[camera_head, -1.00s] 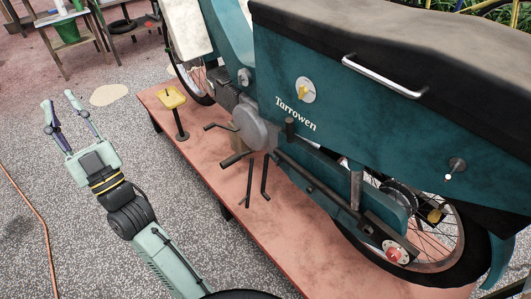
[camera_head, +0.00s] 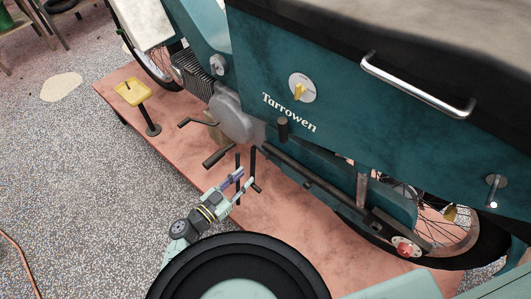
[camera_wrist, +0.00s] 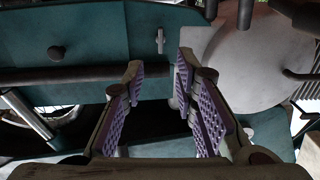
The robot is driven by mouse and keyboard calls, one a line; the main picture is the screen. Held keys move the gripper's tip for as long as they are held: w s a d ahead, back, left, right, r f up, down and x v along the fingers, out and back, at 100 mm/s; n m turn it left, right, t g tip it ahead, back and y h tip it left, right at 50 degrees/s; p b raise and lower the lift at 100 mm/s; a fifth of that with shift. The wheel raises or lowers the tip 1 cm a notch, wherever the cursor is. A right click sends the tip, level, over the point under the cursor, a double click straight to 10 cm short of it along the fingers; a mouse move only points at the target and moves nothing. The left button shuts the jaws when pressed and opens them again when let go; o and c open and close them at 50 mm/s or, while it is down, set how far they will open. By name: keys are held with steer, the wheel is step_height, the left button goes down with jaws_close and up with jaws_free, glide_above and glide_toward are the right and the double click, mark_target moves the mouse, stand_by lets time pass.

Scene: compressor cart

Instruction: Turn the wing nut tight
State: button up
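The wing nut is not clearly identifiable in the head view. In the wrist view a small pale upright tab (camera_wrist: 160,41), which may be the wing nut, stands out from a teal panel (camera_wrist: 110,30) beyond my fingertips. My gripper (camera_head: 245,178) is low beside the teal motorcycle (camera_head: 340,110), close to the dark pedal rods under the engine. In the wrist view my gripper (camera_wrist: 160,70) has its purple-padded fingers apart with nothing between them. The tab appears in line with the finger gap, and I see no contact.
A dark bar (camera_wrist: 70,76) crosses the wrist view near the fingertips, with the grey round engine cover (camera_wrist: 250,60) at right. In the head view, a kick lever (camera_head: 219,155), a yellow-topped stand (camera_head: 133,92) and the reddish platform (camera_head: 285,215) are close. Speckled floor (camera_head: 70,170) is open at left.

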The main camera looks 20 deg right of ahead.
mark_target(268, 155)
steer(key=p+x, duration=0.2)
steer(key=x, duration=0.8)
steer(key=shift+w+r, duration=0.1)
steer(key=shift+c, duration=0.2)
jaws_close()
